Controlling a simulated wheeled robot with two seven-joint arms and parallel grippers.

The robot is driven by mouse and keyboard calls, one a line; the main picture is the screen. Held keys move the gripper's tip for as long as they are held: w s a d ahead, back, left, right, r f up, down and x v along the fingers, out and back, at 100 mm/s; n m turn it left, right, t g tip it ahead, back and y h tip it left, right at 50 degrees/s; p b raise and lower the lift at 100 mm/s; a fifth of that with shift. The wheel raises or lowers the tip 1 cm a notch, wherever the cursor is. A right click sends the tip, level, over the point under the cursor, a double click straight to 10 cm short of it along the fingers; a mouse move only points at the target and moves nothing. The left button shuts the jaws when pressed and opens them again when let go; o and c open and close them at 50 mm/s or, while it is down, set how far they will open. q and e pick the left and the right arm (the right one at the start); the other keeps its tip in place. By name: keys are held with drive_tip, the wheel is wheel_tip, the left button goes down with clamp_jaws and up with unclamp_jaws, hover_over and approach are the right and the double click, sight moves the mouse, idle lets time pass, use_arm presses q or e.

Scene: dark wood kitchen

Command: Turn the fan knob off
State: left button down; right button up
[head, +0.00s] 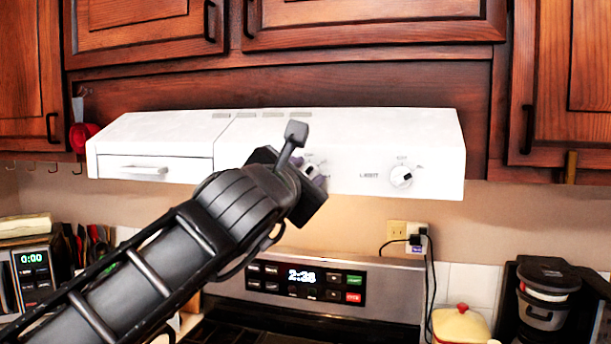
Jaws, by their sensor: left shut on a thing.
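The white range hood (420,135) hangs under the wooden cabinets. My left arm comes in from the lower left. My left gripper (318,178) is at the hood's front panel, over the fan knob (312,165). The gripper is shut on the fan knob, which is mostly hidden behind it. The knob's pointing direction cannot be read. A second round white knob, marked as the light (401,176), is in plain view to the right, apart from the gripper. My right gripper is not in view.
Below the hood is the stove's back panel (390,290) with a lit clock. Plugs with black cords sit in the wall outlet (397,231). A yellow lidded pot (461,326) and a coffee maker (545,300) stand at the right. Cabinets (375,20) close off the space above.

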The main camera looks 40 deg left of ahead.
use_arm(q)
drive_tip(key=n, duration=0.3)
drive_tip(key=shift+f+b, duration=0.1)
drive_tip(key=shift+b, duration=0.25)
drive_tip(key=n+b, duration=0.1)
drive_tip(key=n, duration=0.3)
drive_tip(key=shift+a+n, duration=0.15)
drive_tip(key=shift+n, duration=0.25)
drive_tip(key=c, duration=1.1)
unclamp_jaws()
drive_tip(key=shift+b+v, duration=1.05)
drive_tip(key=shift+v, duration=2.9)
